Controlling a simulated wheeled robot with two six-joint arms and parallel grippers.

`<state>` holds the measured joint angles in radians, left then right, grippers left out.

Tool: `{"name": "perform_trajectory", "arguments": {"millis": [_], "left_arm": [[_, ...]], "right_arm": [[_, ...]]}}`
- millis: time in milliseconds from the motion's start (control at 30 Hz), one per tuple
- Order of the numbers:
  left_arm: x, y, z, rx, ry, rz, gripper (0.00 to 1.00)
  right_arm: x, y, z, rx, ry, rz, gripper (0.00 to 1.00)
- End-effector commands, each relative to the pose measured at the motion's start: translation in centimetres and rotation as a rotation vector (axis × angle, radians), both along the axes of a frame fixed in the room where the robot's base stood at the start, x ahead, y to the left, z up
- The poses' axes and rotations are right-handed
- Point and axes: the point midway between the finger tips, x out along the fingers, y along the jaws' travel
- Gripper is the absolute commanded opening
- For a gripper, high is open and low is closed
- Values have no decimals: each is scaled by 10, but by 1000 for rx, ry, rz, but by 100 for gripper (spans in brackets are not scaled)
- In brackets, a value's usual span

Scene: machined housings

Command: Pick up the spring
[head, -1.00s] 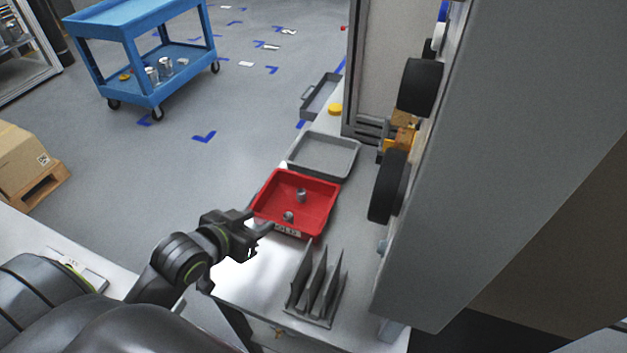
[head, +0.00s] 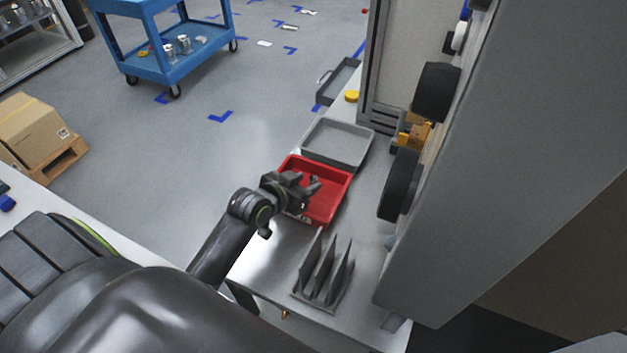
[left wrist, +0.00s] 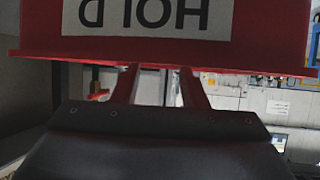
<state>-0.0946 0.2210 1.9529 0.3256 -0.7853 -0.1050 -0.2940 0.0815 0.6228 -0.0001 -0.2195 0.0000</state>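The red tray (head: 344,187) sits on the bench. My left gripper (head: 314,187) is over it, fingers apart and pointing into it. No spring can be made out; the gripper covers the part of the tray where small metal parts showed earlier, and I cannot tell whether anything lies between the fingers. In the left wrist view the tray's red outer wall (left wrist: 262,35) fills the top, with an upside-down HOLD label. The two fingers (left wrist: 158,85) run apart up to its rim, their tips hidden. My right gripper is out of view.
A grey tray (head: 345,145) stands behind the red one. A grey upright-finned rack (head: 325,275) stands in front of it. A large grey machine panel (head: 520,130) with black rollers blocks the right side. A blue cart (head: 160,65) stands on the floor behind.

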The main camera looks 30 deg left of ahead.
Motion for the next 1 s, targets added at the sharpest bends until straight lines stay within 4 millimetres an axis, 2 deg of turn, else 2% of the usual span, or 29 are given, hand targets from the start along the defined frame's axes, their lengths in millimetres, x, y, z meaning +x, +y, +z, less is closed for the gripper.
{"name": "perform_trajectory", "arguments": {"millis": [167, 600, 900, 1000], "left_arm": [[7, -1, -3, -2, -1, 0, 39], [42, -6, -27, -1, -1, 0, 39], [44, -6, -29, -1, -1, 0, 39], [44, -6, -29, -1, -1, 0, 27]], "right_arm": [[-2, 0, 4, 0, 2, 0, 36], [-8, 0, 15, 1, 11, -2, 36], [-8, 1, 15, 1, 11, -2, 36], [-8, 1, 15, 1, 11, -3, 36]]}}
